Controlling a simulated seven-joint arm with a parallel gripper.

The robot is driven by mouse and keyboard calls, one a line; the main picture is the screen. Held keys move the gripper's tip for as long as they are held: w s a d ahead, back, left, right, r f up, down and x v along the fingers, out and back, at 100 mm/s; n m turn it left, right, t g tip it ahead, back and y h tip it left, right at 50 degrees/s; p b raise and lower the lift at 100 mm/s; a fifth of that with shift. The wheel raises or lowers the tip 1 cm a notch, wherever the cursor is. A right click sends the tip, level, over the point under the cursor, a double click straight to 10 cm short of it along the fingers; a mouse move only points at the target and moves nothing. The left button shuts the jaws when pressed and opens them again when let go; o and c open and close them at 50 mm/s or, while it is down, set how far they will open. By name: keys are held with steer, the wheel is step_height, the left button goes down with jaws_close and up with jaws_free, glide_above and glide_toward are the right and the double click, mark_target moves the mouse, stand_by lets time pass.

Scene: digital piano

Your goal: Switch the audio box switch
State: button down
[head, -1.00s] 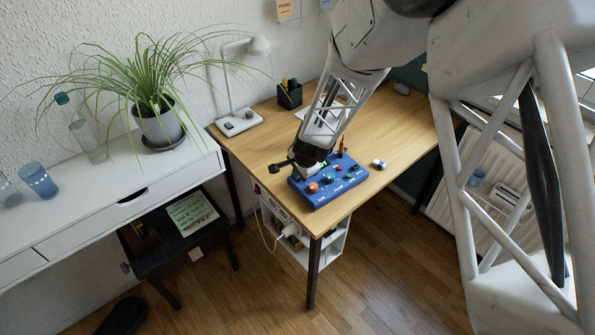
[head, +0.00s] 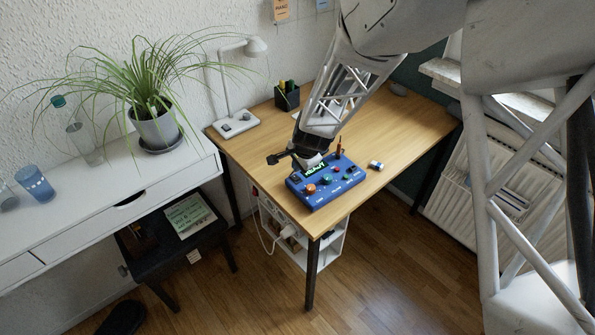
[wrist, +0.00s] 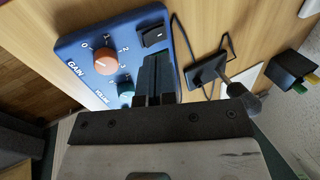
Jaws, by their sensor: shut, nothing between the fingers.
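The desk (head: 387,136) is mostly clear to the right, apart from a small white and blue item (head: 375,165). A desk lamp (head: 237,124) and a black pen holder (head: 287,98) stand behind. A white table (head: 90,205) with a potted plant (head: 157,128) is at the left.

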steer(key=w+a+v, duration=0.1)
steer(key=v, duration=0.8)
steer(key=shift+r, duration=0.2)
steer(key=s+d+r+n+h, duration=0.1)
steer(key=s+d+r+n, duration=0.4)
steer(key=s+d+r, duration=0.85)
steer(key=s+d+r+n+h, duration=0.1)
steer(key=s+d, duration=0.3)
steer(key=s, duration=0.5)
steer(key=s+d+r+n, duration=0.3)
steer(key=s+d+r, duration=0.1)
steer(key=s, duration=0.6)
steer(key=shift+d+r+h, duration=0.25)
steer(key=shift+d+h, duration=0.15)
steer(key=shift+d, duration=0.3)
